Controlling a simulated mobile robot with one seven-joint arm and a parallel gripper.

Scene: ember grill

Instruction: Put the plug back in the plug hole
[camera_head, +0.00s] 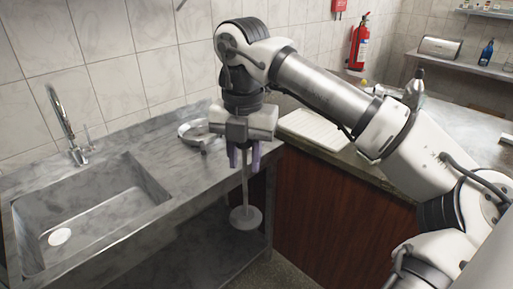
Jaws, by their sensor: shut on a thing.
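My gripper (244,158), with purple fingers, points down near the right end of the counter. It is shut on the upright rod of the plug, a thin grey stem with a round flat disc (245,218) at its lower end. The disc hangs in front of the counter's edge, apart from the sink. The sink (110,198) is a grey rectangular basin at the left. The plug hole (60,236) shows as a pale round spot in the basin floor at its near left. I see nothing covering it.
A tall curved tap (62,120) stands behind the basin. A white ridged board (316,130) lies on the wooden cabinet (325,200). The counter between basin and ring is clear.

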